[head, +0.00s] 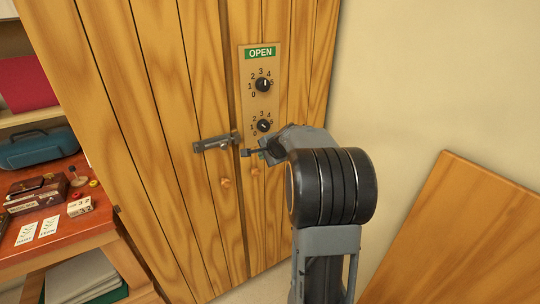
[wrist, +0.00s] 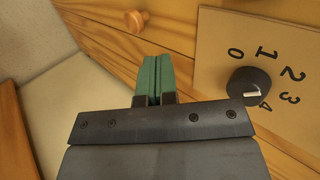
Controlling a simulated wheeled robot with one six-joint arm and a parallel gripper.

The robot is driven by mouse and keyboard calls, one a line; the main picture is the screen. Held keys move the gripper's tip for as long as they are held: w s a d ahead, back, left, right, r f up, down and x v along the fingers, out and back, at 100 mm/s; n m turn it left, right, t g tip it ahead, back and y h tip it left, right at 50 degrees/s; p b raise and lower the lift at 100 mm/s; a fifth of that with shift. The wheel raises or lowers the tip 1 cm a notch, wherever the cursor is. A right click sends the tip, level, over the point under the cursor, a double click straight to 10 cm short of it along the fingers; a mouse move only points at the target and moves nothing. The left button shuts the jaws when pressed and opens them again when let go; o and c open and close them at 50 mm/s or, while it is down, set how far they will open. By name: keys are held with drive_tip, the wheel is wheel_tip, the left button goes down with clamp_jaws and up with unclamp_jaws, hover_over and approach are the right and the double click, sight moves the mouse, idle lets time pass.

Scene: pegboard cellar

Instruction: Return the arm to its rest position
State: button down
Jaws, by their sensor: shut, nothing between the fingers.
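My gripper (head: 262,153) is in front of the wooden cabinet doors (head: 170,120), just below the lower dial (head: 264,125). In the wrist view its green fingers (wrist: 152,78) are together with nothing between them. They lie beside a black dial knob (wrist: 250,88) whose white mark is toward the 4, with a gap to it. My dark wrist joint and arm rise from the lower middle of the head view, with the arm reaching toward the doors.
A green OPEN sign (head: 261,53) sits above the upper dial (head: 263,84). A metal latch (head: 215,142) and wooden knobs (head: 226,183) are on the doors. A cluttered red-topped bench (head: 95,222) stands left. A wooden panel (head: 465,240) leans at right.

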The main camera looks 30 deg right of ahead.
drive_tip(key=v, duration=0.5)
drive_tip(key=s+a+f+n+g, duration=0.3)
drive_tip(key=s+a+n, duration=0.6)
drive_tip(key=s+a, duration=0.1)
drive_tip(key=s+a+f+n+g, duration=0.2)
drive_tip(key=s+a+f+n, duration=0.1)
drive_tip(key=s+a+n, duration=0.5)
drive_tip(key=s+a, duration=0.3)
drive_tip(key=shift+s+a+f+n+g, duration=0.2)
drive_tip(key=shift+a+f+n+g, duration=0.05)
drive_tip(key=shift+a+n+g, duration=0.15)
drive_tip(key=c, duration=1.8)
unclamp_jaws()
drive_tip(key=shift+c, duration=0.2)
